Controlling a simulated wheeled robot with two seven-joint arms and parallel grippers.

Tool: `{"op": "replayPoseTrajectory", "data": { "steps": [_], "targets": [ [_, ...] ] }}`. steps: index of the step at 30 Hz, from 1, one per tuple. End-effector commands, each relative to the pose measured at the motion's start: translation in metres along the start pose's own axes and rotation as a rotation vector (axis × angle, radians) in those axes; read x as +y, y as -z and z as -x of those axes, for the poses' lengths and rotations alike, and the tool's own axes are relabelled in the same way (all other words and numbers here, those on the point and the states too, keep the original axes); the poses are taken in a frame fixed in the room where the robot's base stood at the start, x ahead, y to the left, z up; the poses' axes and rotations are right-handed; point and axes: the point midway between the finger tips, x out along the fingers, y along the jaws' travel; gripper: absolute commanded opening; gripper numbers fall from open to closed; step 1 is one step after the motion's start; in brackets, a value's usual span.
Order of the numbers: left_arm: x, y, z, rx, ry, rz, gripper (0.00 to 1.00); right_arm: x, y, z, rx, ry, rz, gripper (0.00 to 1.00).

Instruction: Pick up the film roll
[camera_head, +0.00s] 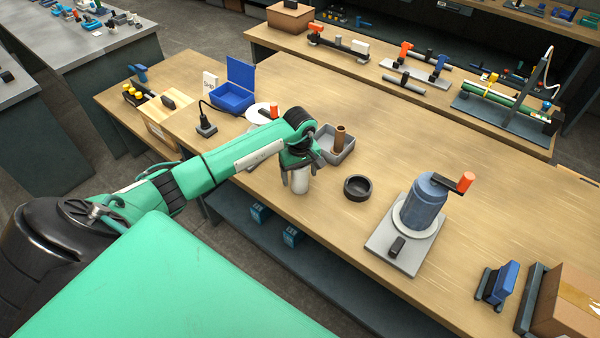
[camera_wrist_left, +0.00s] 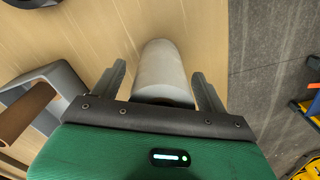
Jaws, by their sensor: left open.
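The film roll (camera_head: 300,182), a pale grey-white cylinder, stands near the front edge of the wooden bench in the head view. In the left wrist view the film roll (camera_wrist_left: 163,72) shows between the two fingers. My left gripper (camera_head: 297,172) is at the film roll, its jaws open, with one finger on each side; the wrist view shows the left gripper (camera_wrist_left: 160,76) with a small gap beside each finger. The roll's lower end in the wrist view is hidden by the gripper body. My right gripper is not in view.
A dark round bowl (camera_head: 357,188) sits to the right, before a blue canister (camera_head: 418,207) on a grey base. A blue open box (camera_head: 232,98) stands farther left.

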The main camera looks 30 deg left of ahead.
Motion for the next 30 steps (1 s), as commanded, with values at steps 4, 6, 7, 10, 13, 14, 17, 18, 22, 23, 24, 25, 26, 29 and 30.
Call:
{"op": "replayPoseTrajectory", "data": {
  "steps": [4, 6, 7, 10, 13, 14, 17, 18, 22, 23, 24, 25, 26, 29, 30],
  "targets": [
    [0.000, 0.000, -0.006, 0.000, -0.001, 0.000, 0.76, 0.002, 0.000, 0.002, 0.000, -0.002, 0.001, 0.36],
    [0.000, 0.000, -0.006, 0.000, -0.001, 0.000, 0.76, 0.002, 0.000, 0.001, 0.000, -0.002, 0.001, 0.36],
    [0.000, 0.000, -0.006, 0.000, -0.001, 0.000, 0.76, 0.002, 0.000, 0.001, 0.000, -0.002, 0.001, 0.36],
    [0.000, 0.000, -0.006, 0.000, -0.001, 0.000, 0.68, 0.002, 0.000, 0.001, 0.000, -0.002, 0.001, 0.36],
    [0.000, 0.000, -0.006, 0.000, -0.001, 0.000, 0.48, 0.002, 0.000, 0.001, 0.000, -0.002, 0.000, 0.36],
    [0.000, 0.000, -0.006, 0.000, -0.001, 0.000, 0.42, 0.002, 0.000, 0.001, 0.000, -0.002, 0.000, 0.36],
    [0.000, 0.000, -0.006, 0.000, -0.001, 0.000, 0.23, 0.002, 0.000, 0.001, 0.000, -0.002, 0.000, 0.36],
    [0.000, 0.000, -0.005, 0.001, -0.001, 0.000, 0.23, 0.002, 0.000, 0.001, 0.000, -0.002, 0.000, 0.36],
    [0.000, 0.000, -0.005, 0.001, -0.001, 0.000, 0.23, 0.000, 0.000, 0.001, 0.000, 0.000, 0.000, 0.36],
    [0.000, 0.001, -0.005, 0.001, -0.001, 0.000, 0.23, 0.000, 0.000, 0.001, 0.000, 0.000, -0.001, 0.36],
    [0.000, 0.001, -0.005, 0.001, -0.002, 0.000, 0.23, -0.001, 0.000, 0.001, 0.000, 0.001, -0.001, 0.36],
    [0.000, 0.001, -0.004, 0.001, -0.002, 0.000, 0.23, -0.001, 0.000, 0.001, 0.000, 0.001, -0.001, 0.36],
    [0.000, 0.001, -0.003, 0.001, -0.002, 0.000, 0.23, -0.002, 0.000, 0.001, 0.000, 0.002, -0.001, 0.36],
    [0.001, 0.001, 0.002, 0.002, -0.003, 0.000, 0.23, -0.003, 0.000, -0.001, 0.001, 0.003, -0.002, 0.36],
    [0.001, 0.001, 0.006, 0.003, -0.003, 0.000, 0.23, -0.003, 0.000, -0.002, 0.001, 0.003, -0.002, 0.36]
  ]
}}
